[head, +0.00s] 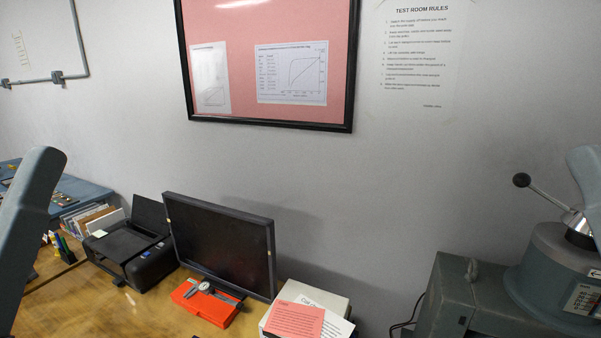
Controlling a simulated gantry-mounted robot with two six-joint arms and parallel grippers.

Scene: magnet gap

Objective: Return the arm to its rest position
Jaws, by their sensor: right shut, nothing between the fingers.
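My left arm (32,225) comes in at the left edge as a blue-grey link, raised above the bench. My right arm (587,185) shows only as a blue-grey sliver at the right edge, in front of the machine. Neither gripper can be made out in the head view; both lie outside the picture or are hidden.
A grey-green machine (545,275) with a black-knobbed lever (545,194) stands at the right, close to my right arm. A monitor (222,242), a printer (130,250), a red case (205,305) with a caliper and a pink-topped paper stack (294,320) occupy the wooden bench (75,308).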

